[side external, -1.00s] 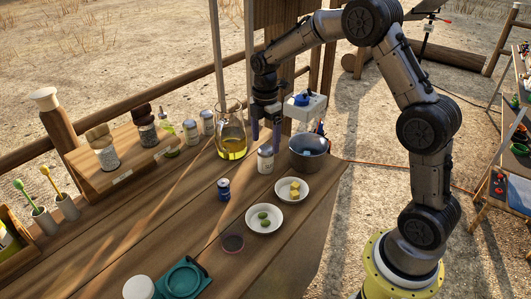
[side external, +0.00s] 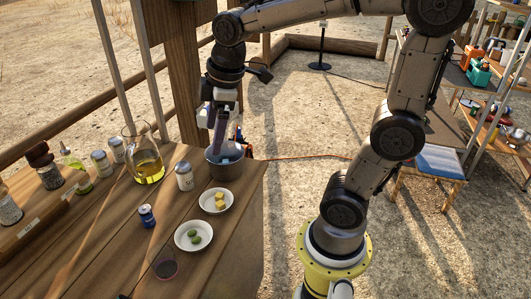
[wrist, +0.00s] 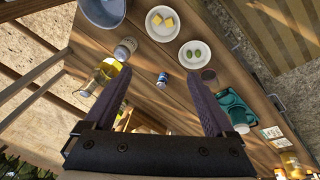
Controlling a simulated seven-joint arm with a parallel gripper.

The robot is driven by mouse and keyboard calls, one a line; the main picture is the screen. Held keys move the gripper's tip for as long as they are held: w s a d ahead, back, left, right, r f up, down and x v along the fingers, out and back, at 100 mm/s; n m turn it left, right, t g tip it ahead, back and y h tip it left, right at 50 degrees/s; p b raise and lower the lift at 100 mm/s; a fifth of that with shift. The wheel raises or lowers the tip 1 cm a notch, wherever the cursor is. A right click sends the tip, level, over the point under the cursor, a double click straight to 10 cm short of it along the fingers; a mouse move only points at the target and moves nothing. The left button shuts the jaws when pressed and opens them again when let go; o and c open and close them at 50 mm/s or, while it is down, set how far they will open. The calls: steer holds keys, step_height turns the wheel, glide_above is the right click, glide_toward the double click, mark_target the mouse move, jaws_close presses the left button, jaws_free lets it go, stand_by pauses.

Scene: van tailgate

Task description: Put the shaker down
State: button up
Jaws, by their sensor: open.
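A pale shaker with a grey lid (side external: 184,177) stands upright on the wooden table, left of the metal bowl (side external: 214,171). It also shows in the wrist view (wrist: 125,49), beyond my left finger. My gripper (side external: 216,150) is open and empty above the bowl, to the right of the shaker and apart from it. In the wrist view my gripper (wrist: 160,85) has its two purple fingers wide apart with nothing held between them. Two similar shakers (side external: 102,163) (side external: 117,149) stand farther left.
A glass flask of yellow liquid (side external: 147,160) stands left of the shaker. A blue can (side external: 147,216), a plate with yellow cubes (side external: 217,201) and a plate with green pieces (side external: 194,236) are in front. A wooden post (side external: 188,65) rises behind the table.

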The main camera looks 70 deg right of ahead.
steer(key=s+a+f+m+t, duration=0.1)
steer(key=s+a+m+t, duration=0.1)
steer(key=s+m, duration=0.5)
steer(key=s, duration=0.5)
steer(key=shift+s+a+f, duration=0.25)
steer(key=shift+f, duration=0.15)
stand_by(0.3)
